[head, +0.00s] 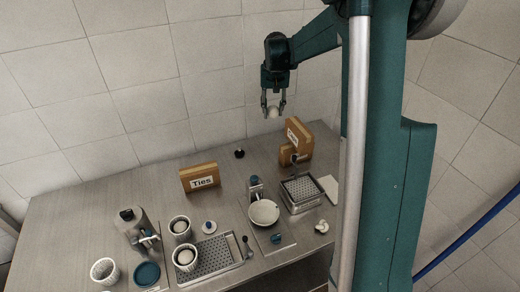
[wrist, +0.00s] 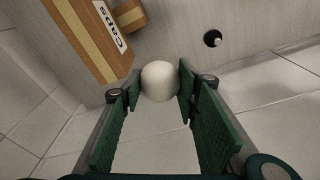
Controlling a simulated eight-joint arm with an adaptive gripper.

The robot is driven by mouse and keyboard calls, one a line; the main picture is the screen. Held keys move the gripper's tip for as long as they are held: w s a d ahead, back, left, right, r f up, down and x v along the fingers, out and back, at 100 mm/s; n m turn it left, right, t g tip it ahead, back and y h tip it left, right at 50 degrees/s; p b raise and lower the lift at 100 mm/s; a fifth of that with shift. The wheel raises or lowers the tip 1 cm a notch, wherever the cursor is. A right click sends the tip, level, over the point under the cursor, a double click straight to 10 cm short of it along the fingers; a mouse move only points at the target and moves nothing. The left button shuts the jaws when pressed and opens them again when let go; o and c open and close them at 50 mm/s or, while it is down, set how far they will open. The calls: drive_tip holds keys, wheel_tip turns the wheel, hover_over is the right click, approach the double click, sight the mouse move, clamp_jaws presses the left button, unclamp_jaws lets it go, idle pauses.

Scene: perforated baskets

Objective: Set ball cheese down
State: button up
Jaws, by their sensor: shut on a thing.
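The ball cheese (wrist: 160,82) is a pale, off-white ball held between the two fingertips of my gripper (wrist: 159,90). In the head view the ball cheese (head: 273,112) shows between the fingers of my gripper (head: 273,108), raised well above the back right of the metal table (head: 120,190). My gripper is shut on it, pointing down. Nothing touches the ball from below.
Cardboard boxes (head: 297,140) stand at the table's back right, below my gripper; another box labelled Ties (head: 200,177) stands left. A small dark round thing (head: 239,153) lies between them. A perforated basket (head: 302,195), a white bowl (head: 264,213) and white cups (head: 180,228) stand nearer the front.

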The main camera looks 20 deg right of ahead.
drive_tip(key=w+a+f+n, duration=0.1)
drive_tip(key=w+a+n, duration=0.1)
drive_tip(key=w+a, duration=0.3)
hover_over(260, 148)
wheel_tip(260, 148, down, 10)
drive_tip(key=f, duration=0.1)
drive_tip(key=shift+s+a+f, duration=0.1)
drive_tip(key=shift+s+f, duration=0.15)
drive_tip(key=shift+f, duration=0.1)
drive_tip(key=shift+f, duration=3)
drive_tip(key=shift+f, duration=1.9)
drive_tip(key=shift+f, duration=0.2)
